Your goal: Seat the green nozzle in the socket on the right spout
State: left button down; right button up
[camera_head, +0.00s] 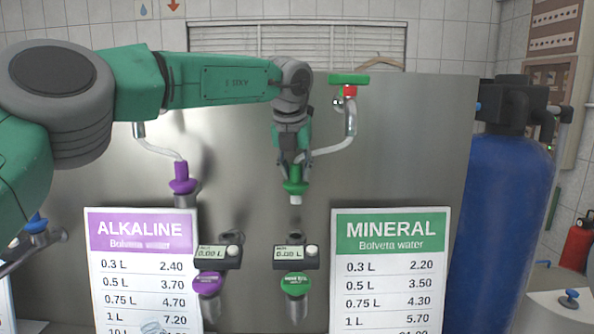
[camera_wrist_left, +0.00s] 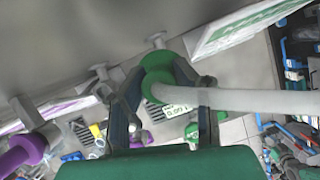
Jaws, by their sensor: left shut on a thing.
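The green nozzle (camera_head: 295,187), with a short white tip pointing down, hangs at the end of a pale hose (camera_head: 333,147) from the green-handled tap (camera_head: 349,80). My left gripper (camera_head: 294,163) comes down from above and is shut on it. In the left wrist view the nozzle (camera_wrist_left: 157,78) sits between my left gripper's fingers (camera_wrist_left: 162,68), its hose running right. Below is the right spout (camera_head: 296,308) with a green Mineral badge. The nozzle's tip is apart from the spout and above the display. I cannot make out the socket clearly. My right gripper is not in view.
A purple nozzle (camera_head: 182,180) sits on a grey fitting at left. Small displays (camera_head: 296,257) stick out above the spouts. Price signs, Alkaline (camera_head: 143,225) and Mineral (camera_head: 391,226), flank them. A blue tank (camera_head: 500,200) stands at right.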

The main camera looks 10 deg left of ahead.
aim_at(295, 202)
pick_arm(q)
jog(key=shift+a+f+b, duration=0.1)
jog(key=shift+f+b, duration=1.6)
jog(key=shift+f, duration=1.7)
jog(key=shift+f, duration=0.3)
jog(key=shift+f, duration=0.1)
jog(key=shift+f, duration=1.05)
jog(key=shift+f, duration=0.4)
jog(key=c, duration=1.2)
grip_release()
